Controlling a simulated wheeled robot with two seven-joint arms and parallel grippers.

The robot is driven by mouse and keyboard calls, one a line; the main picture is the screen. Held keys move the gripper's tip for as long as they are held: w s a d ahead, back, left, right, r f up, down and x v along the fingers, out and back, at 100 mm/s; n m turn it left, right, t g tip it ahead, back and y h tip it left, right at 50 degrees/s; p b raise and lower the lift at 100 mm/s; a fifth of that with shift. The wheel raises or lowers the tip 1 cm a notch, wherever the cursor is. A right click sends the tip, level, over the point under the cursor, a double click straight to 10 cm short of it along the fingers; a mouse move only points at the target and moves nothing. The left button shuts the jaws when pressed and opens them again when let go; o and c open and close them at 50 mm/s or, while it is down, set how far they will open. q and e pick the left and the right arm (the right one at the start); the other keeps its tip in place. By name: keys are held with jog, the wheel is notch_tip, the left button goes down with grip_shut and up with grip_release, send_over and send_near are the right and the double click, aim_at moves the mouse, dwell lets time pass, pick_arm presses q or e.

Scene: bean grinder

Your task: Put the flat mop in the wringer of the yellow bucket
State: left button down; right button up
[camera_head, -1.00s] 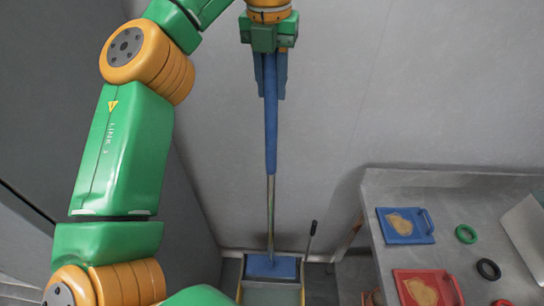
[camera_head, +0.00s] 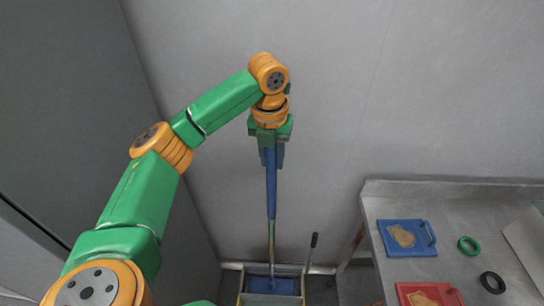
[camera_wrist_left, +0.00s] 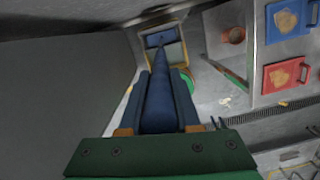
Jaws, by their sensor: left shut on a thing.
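My left gripper (camera_head: 271,158) is shut on the blue upper handle of the flat mop (camera_head: 271,195), which hangs nearly upright. Its blue flat head (camera_head: 272,285) shows at the bottom, within the outline of the bucket (camera_head: 241,290). In the left wrist view my gripper's fingers (camera_wrist_left: 160,128) lie on both sides of the handle (camera_wrist_left: 158,95). The blue head (camera_wrist_left: 160,38) covers the far part of the pale yellowish bucket (camera_wrist_left: 178,54). I cannot tell how deep it sits in the wringer. A dark-gripped lever (camera_head: 314,240) rises at the bucket's right. My right gripper is not in view.
A grey table (camera_head: 450,225) stands at the right with a blue board (camera_head: 407,238), a red board (camera_head: 428,294), a green ring (camera_head: 468,246) and a black ring (camera_head: 493,282). A grey wall is behind the bucket, and another surface rises at the left.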

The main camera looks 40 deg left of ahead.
pick_arm(q)
jog(key=c, duration=0.6)
grip_release()
jog(key=shift+d, duration=0.1)
jog(key=r, duration=0.4)
jog(key=s+r, duration=0.1)
jog(key=r, duration=0.7)
jog(key=shift+s+d, duration=0.2)
jog(key=shift+d, duration=0.05)
